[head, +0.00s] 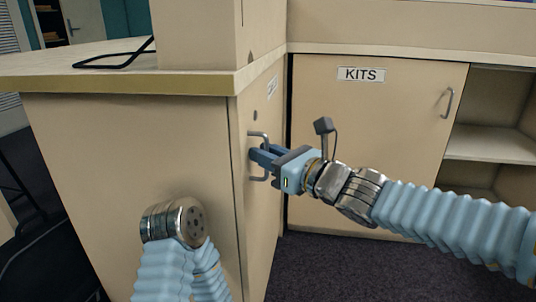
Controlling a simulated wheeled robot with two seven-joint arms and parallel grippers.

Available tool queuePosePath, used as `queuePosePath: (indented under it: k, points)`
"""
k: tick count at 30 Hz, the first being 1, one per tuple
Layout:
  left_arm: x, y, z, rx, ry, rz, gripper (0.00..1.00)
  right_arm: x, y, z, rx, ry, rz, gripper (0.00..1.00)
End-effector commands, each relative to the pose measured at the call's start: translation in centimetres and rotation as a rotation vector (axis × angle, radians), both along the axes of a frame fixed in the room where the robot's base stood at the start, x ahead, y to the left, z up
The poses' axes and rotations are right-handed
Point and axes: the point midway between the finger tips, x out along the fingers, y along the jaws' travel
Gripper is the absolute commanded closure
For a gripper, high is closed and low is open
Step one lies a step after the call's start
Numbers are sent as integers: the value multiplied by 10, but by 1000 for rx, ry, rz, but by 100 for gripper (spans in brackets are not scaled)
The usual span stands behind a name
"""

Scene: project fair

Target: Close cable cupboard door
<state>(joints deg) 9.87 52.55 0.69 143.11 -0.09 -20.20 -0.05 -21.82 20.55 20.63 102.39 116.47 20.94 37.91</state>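The door (259,215) with a grey bar handle (265,138) is on the side face of the left cabinet, seen at a steep angle. A label (272,88) near its top is too slanted to read. The door looks about flush with the cabinet, but a small gap could be hidden. My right gripper (262,156) has its blue fingers around the middle of the handle and looks shut on it. The fingers cover that part of the bar. My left arm shows at lower left, in front of the cabinet; its gripper is not visible.
A cupboard door labelled KITS (345,130) stands at right angles to the handled door. Open shelves (492,143) are at the far right. The dark carpet (345,272) below is clear.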

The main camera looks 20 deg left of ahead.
Motion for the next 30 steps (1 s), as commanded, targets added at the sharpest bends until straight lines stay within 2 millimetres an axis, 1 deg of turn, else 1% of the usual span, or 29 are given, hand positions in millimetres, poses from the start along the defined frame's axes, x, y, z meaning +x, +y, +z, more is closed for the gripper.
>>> queuePosePath:
  k: [1, 3, 5, 8, 11, 18, 21, 25, 27, 30]
  points:
    - [0, 0, 0, 0, 0, 0, 57, -9, 9, 4, 7, -7, 25, 72]
    - [0, 0, 1, 0, 0, 0, 57, -9, 9, 4, 8, -6, 25, 72]
    - [0, 0, 1, 0, 0, 0, 57, -10, 7, 4, 8, -6, 25, 72]
    - [0, 0, 1, 0, 0, 0, 57, -13, -1, 4, 7, -6, 23, 72]
    - [0, 0, 3, 0, 0, 0, 57, -20, -18, 4, 5, -8, 21, 72]
    - [0, 0, 11, 0, 2, -2, 57, -41, -77, 4, 4, -5, 8, 72]
    - [-1, 0, 14, 0, 2, -2, 57, -48, -98, 3, 5, -4, 4, 72]
    - [-1, 0, 16, -1, 3, -2, 57, -55, -117, 2, 5, -3, 3, 72]
    - [-1, 0, 17, -1, 3, -2, 57, -57, -124, 1, 5, -2, 1, 72]
    - [-1, 0, 17, -1, 4, -3, 57, -59, -128, 0, 5, 0, 1, 72]
